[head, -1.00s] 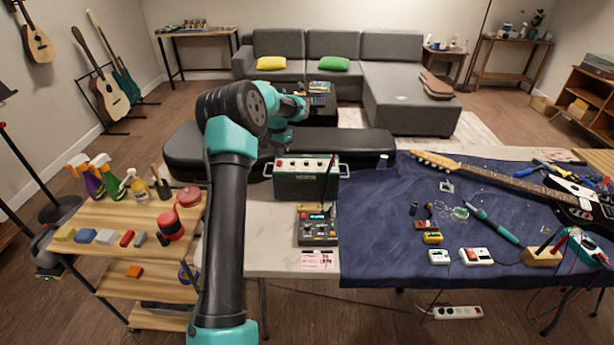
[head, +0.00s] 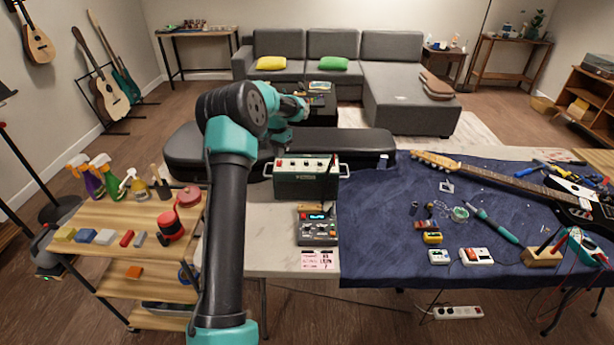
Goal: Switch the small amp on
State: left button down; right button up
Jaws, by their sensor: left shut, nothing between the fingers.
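The small amp (head: 305,186) is a dark green box with a pale top panel. It stands upright on the light table, with a handle at each side. Small knobs and a red part (head: 279,162) show on its top panel. My left arm rises in front of the table and bends over, with its wrist above and behind the amp's left end. My left gripper (head: 270,160) is shut and empty close to the amp's back left corner. Its fingertips are small and partly hidden, so I cannot tell whether they touch the amp. My right gripper is out of view.
A dark pedal unit (head: 317,228) with a lit display sits in front of the amp. A blue cloth (head: 385,225) with a guitar (head: 500,180) and tools lies to the right. A wooden cart (head: 110,235) with spray bottles stands at the left.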

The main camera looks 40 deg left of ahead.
aim_at(280, 161)
pick_arm(q)
jog(key=shift+f, duration=1.35)
dwell(0.9)
jog(key=shift+r, duration=3.55)
